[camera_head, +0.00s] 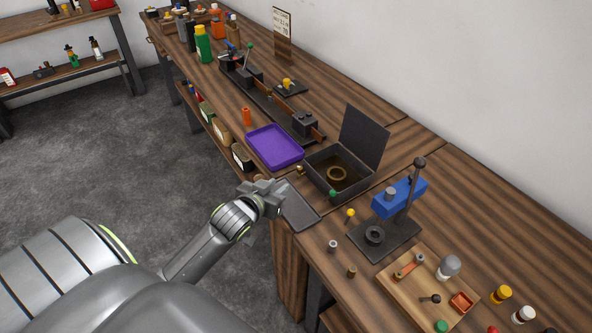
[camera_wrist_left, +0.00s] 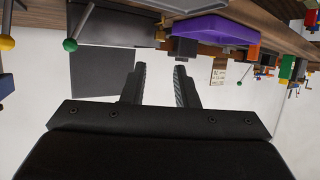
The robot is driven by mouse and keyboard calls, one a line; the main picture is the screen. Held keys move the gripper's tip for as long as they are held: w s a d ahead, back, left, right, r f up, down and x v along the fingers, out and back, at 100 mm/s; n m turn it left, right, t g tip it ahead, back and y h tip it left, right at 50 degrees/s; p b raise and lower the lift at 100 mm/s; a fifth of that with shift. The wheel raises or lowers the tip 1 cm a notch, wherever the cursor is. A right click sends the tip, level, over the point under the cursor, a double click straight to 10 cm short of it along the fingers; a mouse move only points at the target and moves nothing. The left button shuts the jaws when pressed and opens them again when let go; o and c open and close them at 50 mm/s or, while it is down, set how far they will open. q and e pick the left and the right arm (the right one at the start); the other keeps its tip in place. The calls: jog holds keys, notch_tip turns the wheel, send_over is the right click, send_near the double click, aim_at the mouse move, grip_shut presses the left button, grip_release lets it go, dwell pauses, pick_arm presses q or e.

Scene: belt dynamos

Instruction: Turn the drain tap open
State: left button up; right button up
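A dark open-topped box (camera_head: 352,190) with a raised lid (camera_head: 363,138) and a brass ring (camera_head: 337,174) inside stands at the bench's front edge. A small brass fitting (camera_head: 299,170), which looks like the drain tap, sits at its left side; it also shows in the left wrist view (camera_wrist_left: 160,38). A green-knobbed lever (camera_head: 332,193) is at the box's near corner. My left gripper (camera_head: 277,190) is at the bench edge, short of the box and apart from the fitting. In the left wrist view its fingers (camera_wrist_left: 158,72) are apart and empty. My right gripper is out of view.
A purple tray (camera_head: 275,147) lies left of the box. A flat grey tray (camera_head: 298,205) is close beside my left gripper. A black stand with a blue part (camera_head: 399,198) and a wooden parts tray (camera_head: 428,290) are to the right. Floor in front is clear.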

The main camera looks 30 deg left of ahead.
aim_at(299, 170)
pick_arm(q)
jog(key=p+x, duration=0.1)
jog(key=x, duration=1.1)
jog(key=shift+w, duration=0.2)
grip_shut()
